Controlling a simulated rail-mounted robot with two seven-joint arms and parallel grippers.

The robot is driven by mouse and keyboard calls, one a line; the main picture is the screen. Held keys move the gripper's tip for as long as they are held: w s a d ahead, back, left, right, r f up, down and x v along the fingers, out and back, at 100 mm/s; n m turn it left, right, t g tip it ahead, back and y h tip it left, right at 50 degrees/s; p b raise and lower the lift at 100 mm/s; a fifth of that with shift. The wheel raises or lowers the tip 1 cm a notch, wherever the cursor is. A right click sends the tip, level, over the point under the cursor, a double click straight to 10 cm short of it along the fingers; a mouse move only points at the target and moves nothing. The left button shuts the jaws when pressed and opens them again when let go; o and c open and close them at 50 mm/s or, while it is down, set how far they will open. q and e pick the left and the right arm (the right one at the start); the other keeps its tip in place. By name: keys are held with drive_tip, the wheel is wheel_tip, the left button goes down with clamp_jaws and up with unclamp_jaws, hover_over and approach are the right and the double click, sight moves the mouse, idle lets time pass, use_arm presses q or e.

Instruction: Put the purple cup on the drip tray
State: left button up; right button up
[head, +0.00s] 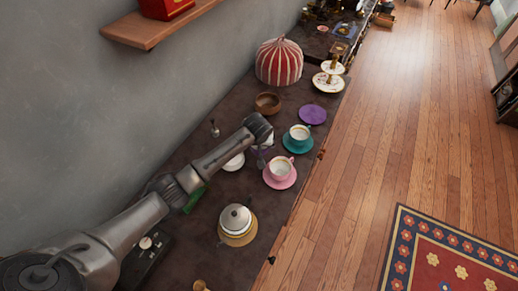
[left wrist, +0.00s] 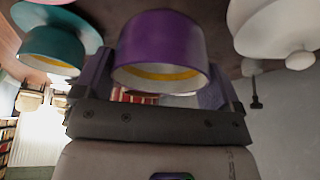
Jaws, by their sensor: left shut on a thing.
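The purple cup (left wrist: 160,45) is between the fingers of my left gripper (left wrist: 163,88) in the left wrist view, its yellow inner rim showing. In the head view my left gripper (head: 261,150) is over the counter, left of the teal and pink cups. The wrist hides most of the purple cup there. I cannot tell for sure from these frames which thing is the drip tray. My right gripper is not in view.
A teal cup (head: 299,132) and a pink cup (head: 281,167) stand on saucers near the counter's edge. An empty purple saucer (head: 312,114), wooden bowl (head: 267,103) and striped dome (head: 279,62) are farther back. A white-lidded pot (head: 236,219) stands in front.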

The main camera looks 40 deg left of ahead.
use_arm(q)
drive_tip(key=shift+a+f+b, duration=0.1)
drive_tip(key=shift+f+b, duration=0.55)
drive_tip(key=shift+f, duration=1.1)
drive_tip(key=shift+s+f, duration=0.1)
drive_tip(key=shift+f, duration=0.25)
drive_tip(key=shift+f, duration=0.15)
drive_tip(key=o, duration=0.7)
